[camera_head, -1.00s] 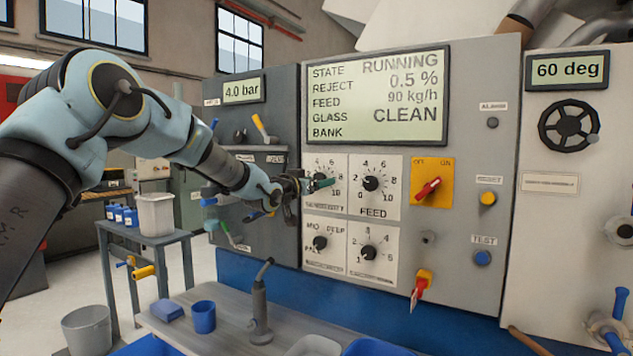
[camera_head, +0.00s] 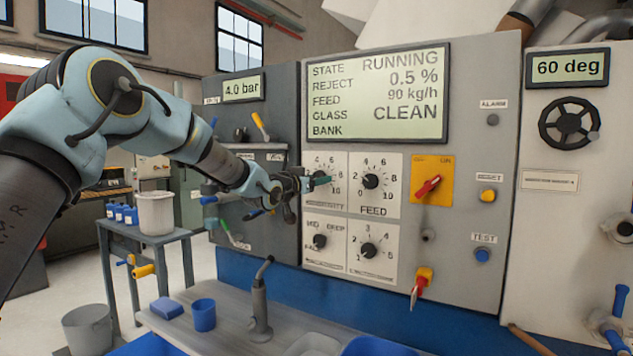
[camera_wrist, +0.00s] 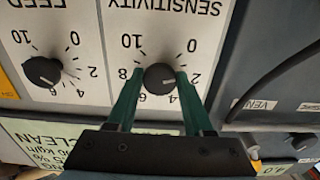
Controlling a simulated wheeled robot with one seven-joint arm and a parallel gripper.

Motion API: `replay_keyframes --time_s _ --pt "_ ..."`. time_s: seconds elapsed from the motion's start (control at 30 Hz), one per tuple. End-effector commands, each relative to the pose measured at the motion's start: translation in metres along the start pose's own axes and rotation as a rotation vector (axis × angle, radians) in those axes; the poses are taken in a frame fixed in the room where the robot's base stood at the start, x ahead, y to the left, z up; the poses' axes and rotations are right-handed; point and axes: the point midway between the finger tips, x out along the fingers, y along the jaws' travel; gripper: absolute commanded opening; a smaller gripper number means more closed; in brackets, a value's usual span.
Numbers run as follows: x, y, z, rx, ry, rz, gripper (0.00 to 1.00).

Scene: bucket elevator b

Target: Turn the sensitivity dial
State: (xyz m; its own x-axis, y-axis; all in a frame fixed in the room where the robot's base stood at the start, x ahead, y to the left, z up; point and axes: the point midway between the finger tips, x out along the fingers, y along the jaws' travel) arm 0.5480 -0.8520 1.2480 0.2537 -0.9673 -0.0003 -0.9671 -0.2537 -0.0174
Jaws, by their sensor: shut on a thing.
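The sensitivity dial (camera_wrist: 160,77) is a round black knob on a white scale plate (camera_wrist: 160,40) marked 0 to 10. It appears upside down in the wrist view. My gripper (camera_wrist: 159,75) is shut on the knob, with one green finger at each side of it. In the head view my gripper (camera_head: 318,182) reaches the upper left plate from the left and covers the knob there.
The feed dial (camera_head: 370,181) sits just right of the sensitivity plate, with two more dials below. A display (camera_head: 378,95) above reads RUNNING, reject 0.5 %, feed 90 kg/h, glass CLEAN. A red switch (camera_head: 428,186) is further right. A bench (camera_head: 235,320) stands below.

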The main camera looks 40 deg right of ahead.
Motion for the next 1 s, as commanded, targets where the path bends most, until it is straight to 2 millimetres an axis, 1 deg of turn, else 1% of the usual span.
replay_keyframes --time_s 0.17,0.37,0.7,1.0 --pt "0.0001 0.0002 0.0036 0.071 0.002 0.0 0.0" --pt "0.0 0.0002 0.0051 0.212 0.002 0.0 0.0" --pt "0.0001 -0.0005 0.003 0.476 0.002 0.0 0.0" --pt "0.0 -0.001 0.0008 0.628 0.001 0.0 0.0"
